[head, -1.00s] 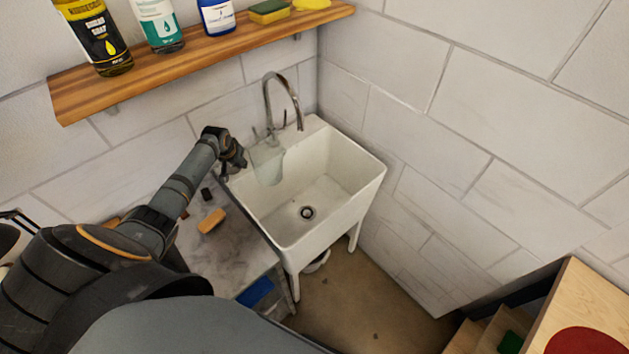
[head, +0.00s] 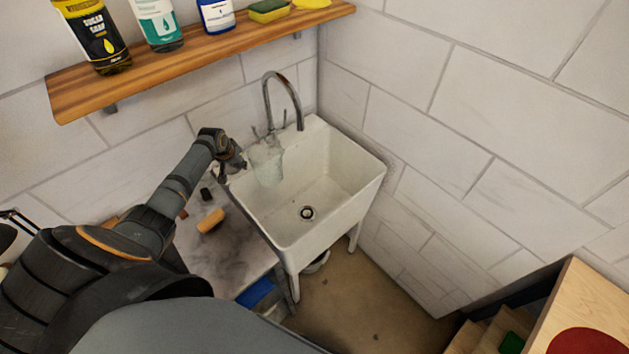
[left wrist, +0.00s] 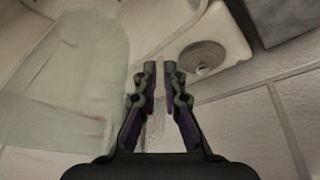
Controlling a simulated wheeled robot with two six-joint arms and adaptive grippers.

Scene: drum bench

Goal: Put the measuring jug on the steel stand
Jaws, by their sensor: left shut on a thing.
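The clear measuring jug (head: 268,167) hangs over the left back part of the white sink, near the tap. Its see-through wall fills the left of the left wrist view (left wrist: 65,85). My left gripper (head: 240,166) is at the jug's left side. In the left wrist view its two fingers (left wrist: 160,72) are closed in with a narrow gap, on what looks like the jug's clear handle. The steel stand is not seen in either view. My right gripper is not in view.
The sink (head: 335,165) has a curved steel tap (head: 283,85) at its back. Left of it, a marble-look worktop holds an orange-brown block (head: 210,220). A wooden shelf (head: 190,50) with bottles and a sponge (head: 268,11) hangs above. Tiled walls close the corner.

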